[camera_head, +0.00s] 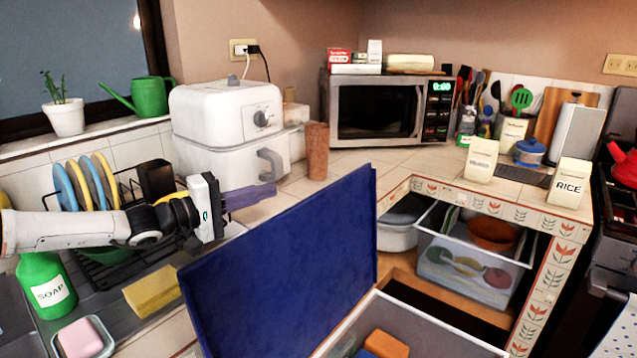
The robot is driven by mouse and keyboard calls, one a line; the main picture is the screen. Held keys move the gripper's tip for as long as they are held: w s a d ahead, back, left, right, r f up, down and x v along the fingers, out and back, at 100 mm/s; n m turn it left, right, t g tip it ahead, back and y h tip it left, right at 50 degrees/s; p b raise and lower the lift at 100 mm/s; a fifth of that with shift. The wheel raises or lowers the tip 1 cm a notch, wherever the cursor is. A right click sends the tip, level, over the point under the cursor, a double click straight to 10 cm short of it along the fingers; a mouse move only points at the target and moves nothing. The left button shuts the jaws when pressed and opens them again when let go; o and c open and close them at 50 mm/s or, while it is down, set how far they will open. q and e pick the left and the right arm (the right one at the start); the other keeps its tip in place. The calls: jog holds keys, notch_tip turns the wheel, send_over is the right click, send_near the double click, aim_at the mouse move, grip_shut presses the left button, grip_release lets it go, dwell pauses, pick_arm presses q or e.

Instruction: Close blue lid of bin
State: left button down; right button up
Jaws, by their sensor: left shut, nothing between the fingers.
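The blue lid (285,270) stands raised, tilted a little, along the left side of the bin (447,337) in the lower middle. The bin is open and holds an orange item and other things, partly cut off by the frame's lower edge. My left gripper (262,193) reaches in from the left, above the counter and behind the lid's upper edge. It is shut and empty, with purple-grey fingers pointing right. It looks apart from the lid, though the depth between them is hard to judge. My right gripper is out of view.
A white air fryer (228,125) and a brown cylinder (317,150) stand on the counter behind my left gripper. A dish rack with plates (88,185), a green soap bottle (48,287) and a yellow sponge (152,291) are near my left arm. Shelves with containers (470,262) lie right of the lid.

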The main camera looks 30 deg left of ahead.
pick_arm(q)
jog(key=w+d+p, duration=0.2)
jog(key=w+d, duration=0.5)
jog(key=shift+w+f, duration=0.25)
jog(key=shift+w, duration=0.1)
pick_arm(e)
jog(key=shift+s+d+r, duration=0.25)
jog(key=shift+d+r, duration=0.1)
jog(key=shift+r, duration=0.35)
